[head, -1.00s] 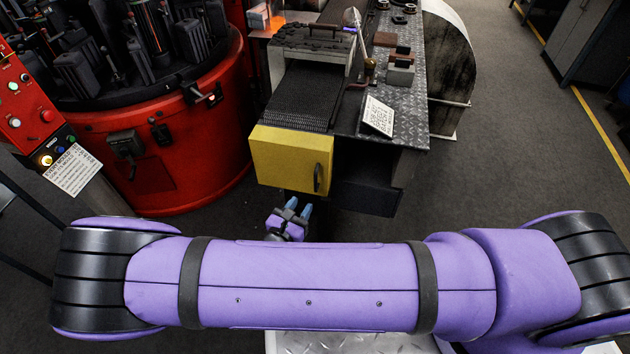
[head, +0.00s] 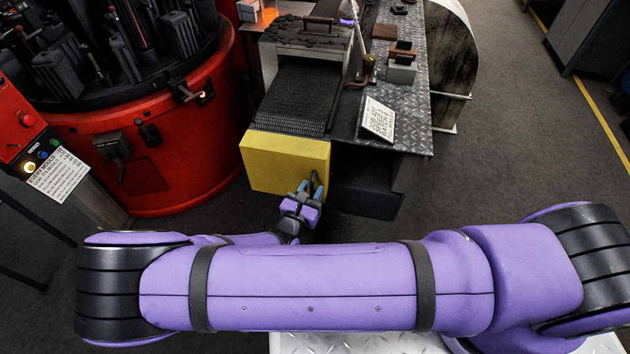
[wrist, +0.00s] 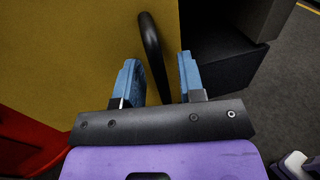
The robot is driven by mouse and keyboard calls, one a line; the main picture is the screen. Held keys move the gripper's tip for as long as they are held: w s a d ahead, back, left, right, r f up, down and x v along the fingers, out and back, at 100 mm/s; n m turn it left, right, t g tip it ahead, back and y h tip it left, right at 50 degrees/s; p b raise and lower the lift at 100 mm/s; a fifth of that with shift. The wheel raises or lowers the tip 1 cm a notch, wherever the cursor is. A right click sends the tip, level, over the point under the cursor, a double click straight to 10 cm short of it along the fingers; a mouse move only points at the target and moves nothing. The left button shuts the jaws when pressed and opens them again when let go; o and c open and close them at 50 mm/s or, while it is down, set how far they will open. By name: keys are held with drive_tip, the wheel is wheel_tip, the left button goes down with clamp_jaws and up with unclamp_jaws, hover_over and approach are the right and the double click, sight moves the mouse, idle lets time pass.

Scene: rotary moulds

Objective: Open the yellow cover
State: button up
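The yellow cover (head: 285,163) is a box-shaped panel at the front end of the conveyor and looks shut. Its black curved handle shows in the wrist view (wrist: 153,55), near the cover's right edge. My gripper (head: 311,185) is in front of the cover's lower right part and hides most of the handle in the head view. In the wrist view my gripper (wrist: 160,78) has its two blue fingers apart, with the lower end of the handle between them in the picture. I cannot tell whether a finger touches the handle.
A red rotary machine (head: 165,165) stands to the left, with a control panel and a white sign (head: 60,175). A metal-topped bench (head: 410,120) with a placard (head: 378,118) is behind and right of the cover. Grey floor (head: 520,150) is clear on the right.

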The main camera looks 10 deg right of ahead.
drive_tip(key=shift+w+d, duration=0.15)
drive_tip(key=shift+w, duration=0.05)
clamp_jaws()
